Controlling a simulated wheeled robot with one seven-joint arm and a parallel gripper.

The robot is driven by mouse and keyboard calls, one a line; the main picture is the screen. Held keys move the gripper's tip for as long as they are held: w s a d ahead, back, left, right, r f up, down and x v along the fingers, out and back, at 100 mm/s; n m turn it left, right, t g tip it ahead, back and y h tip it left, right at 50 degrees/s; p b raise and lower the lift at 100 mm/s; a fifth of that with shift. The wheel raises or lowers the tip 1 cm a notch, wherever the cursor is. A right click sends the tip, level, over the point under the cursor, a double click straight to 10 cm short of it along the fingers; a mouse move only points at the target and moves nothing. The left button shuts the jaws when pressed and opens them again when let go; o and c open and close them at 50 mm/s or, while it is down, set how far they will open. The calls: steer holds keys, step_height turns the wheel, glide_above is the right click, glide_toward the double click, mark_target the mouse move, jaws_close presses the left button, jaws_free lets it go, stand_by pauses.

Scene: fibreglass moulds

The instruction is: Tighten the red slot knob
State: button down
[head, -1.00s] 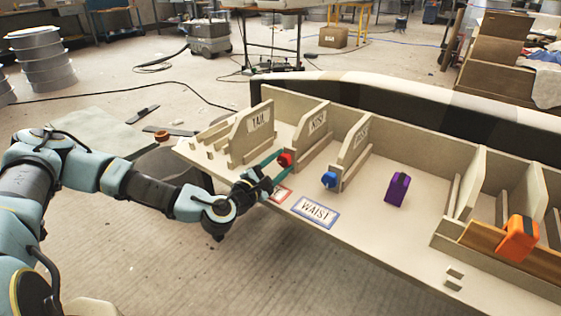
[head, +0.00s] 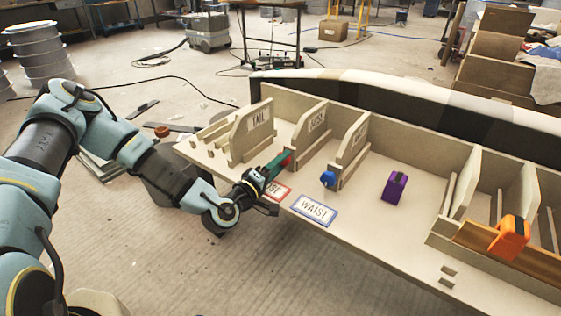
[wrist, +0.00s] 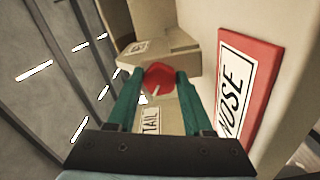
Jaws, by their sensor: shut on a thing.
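The red slot knob (wrist: 159,78) shows between my gripper's green fingertips in the wrist view, in front of the end of the slot divider labelled NOSE (head: 317,122). My gripper (head: 279,160) is shut on the knob, one finger on each side. In the head view the fingers cover nearly all of the knob. A light mark shows on the knob's face in the wrist view. The red-bordered NOSE card (wrist: 252,90) lies on the board beside my gripper and is partly covered by it in the head view.
A blue knob (head: 328,179) sits at the neighbouring divider. A purple clamp (head: 395,187) and an orange clamp (head: 510,237) stand farther right. The WAIST card (head: 314,209) lies near the front edge. The TAIL divider (head: 257,123) is to the left. The board between the blue knob and purple clamp is clear.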

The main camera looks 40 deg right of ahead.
steer(key=m, duration=0.3)
steer(key=shift+m, duration=0.4)
steer(key=m, duration=0.3)
steer(key=shift+w+f+m+p, duration=0.1)
steer(key=shift+m+p, duration=0.2)
steer(key=m, duration=0.6)
steer(key=m+b, duration=0.1)
steer(key=m, duration=0.3)
steer(key=shift+w+f, duration=0.1)
steer(key=m+b, duration=0.1)
steer(key=m, duration=0.2)
steer(key=shift+m, duration=0.3)
steer(key=m+b, duration=0.2)
steer(key=m, duration=0.1)
steer(key=shift+w+m, duration=0.1)
steer(key=shift+m, duration=0.2)
steer(key=shift+a+m+b, duration=0.1)
steer(key=shift+m+b, duration=0.6)
steer(key=shift+m, duration=0.7)
